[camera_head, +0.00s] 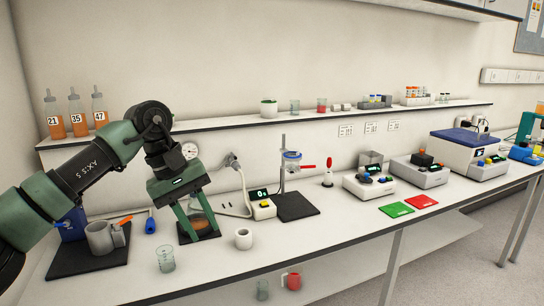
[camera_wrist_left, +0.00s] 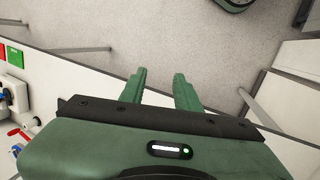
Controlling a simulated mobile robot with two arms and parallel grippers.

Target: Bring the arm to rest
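My left arm comes in from the left in the camera_head view, bent at the elbow, with the left gripper (camera_head: 198,234) pointing down over the front left of the bench. Its two green fingers are apart. In the left wrist view the gripper (camera_wrist_left: 160,74) also shows spread fingers with nothing between them, only the bench edge and floor beyond. In the camera_head view, a flask with brown-orange liquid (camera_head: 200,224) on a dark plate shows behind and between the fingers, partly hidden by them. My right gripper is not in view.
Three numbered orange bottles (camera_head: 76,114) stand on the shelf (camera_head: 225,124). Instruments line the bench to the right. The bench front (camera_head: 320,241) is clear.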

